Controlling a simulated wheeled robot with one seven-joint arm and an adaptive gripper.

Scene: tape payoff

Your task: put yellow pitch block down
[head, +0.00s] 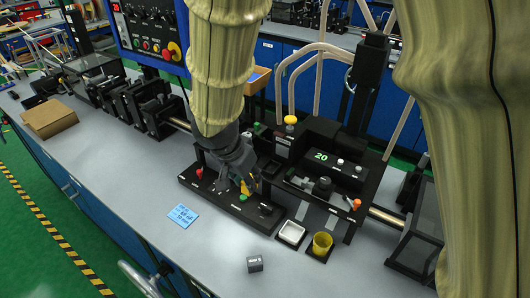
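My gripper (244,178) hangs over the black base plate (222,202), pointing down. A small yellow piece (246,188), which looks like the yellow pitch block, shows at its fingertips. The fingers and the piece overlap in this view. I cannot tell whether they grip it or whether it touches the plate. On the plate, a red knob (199,173) stands at the left and a small green part (243,197) lies just below the yellow piece.
A blue note (183,215) lies in front. The black machine (336,167) with a green "20" display stands behind right.

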